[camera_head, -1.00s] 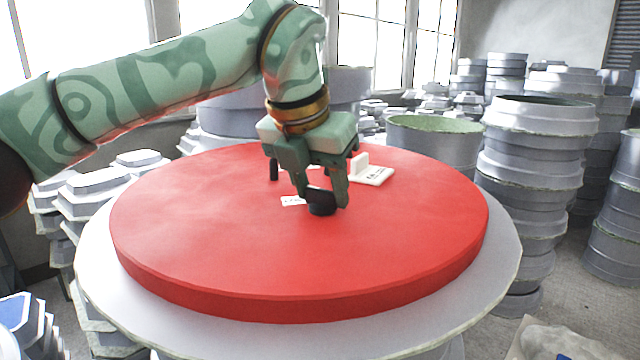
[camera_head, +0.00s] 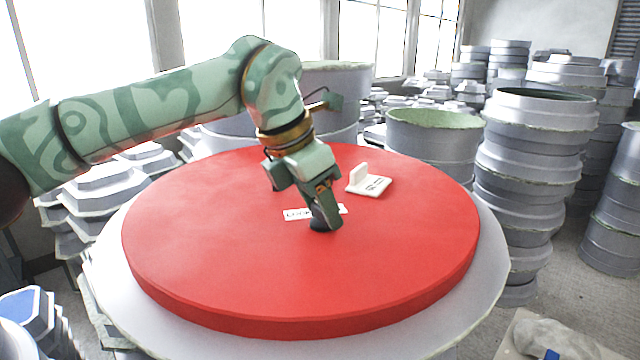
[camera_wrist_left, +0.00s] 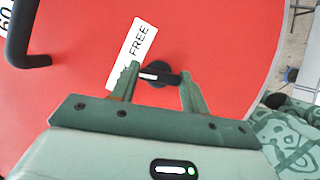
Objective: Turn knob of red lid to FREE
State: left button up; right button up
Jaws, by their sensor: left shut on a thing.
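The red lid (camera_head: 210,250) is a thick round disc lying flat. Its black knob (camera_wrist_left: 160,75) is a short bar with a white mark at its left end in the wrist view. A white label (camera_wrist_left: 130,48) beside the knob reads FREE; its lower part is partly behind a finger. In the head view the label (camera_head: 297,214) shows LOCK. My left gripper (camera_head: 324,218) is turned and tilted over the lid, its fingers shut on the knob. In the wrist view the gripper (camera_wrist_left: 158,88) has one finger at each end of the knob. The right gripper is out of view.
A white block with an upright fin (camera_head: 368,183) sits on the lid behind the gripper. A black handle (camera_wrist_left: 18,45) stands on the lid. A pale round rim (camera_head: 110,270) surrounds the lid. Stacked grey moulds (camera_head: 535,150) crowd the right and back. The lid's front is clear.

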pick_arm(q)
jog(key=m+p, duration=0.2)
jog(key=m+g+p, duration=0.1)
jog(key=m+p, duration=0.1)
jog(key=p, duration=0.1)
jog(key=m+g+p, duration=0.1)
jog(key=m+p, duration=0.1)
jog(key=shift+w+r+h+p, duration=0.1)
jog(key=shift+r+h+p, duration=0.3)
jog(key=shift+w+f+m+g+p, duration=0.1)
jog(key=shift+m+g+p, duration=0.45)
jog(key=shift+m, duration=0.45)
jog(key=shift+f+m+g+p, duration=0.2)
jog(key=shift+m+g+p, duration=0.3)
jog(key=shift+m, duration=0.8)
jog(key=o, duration=1)
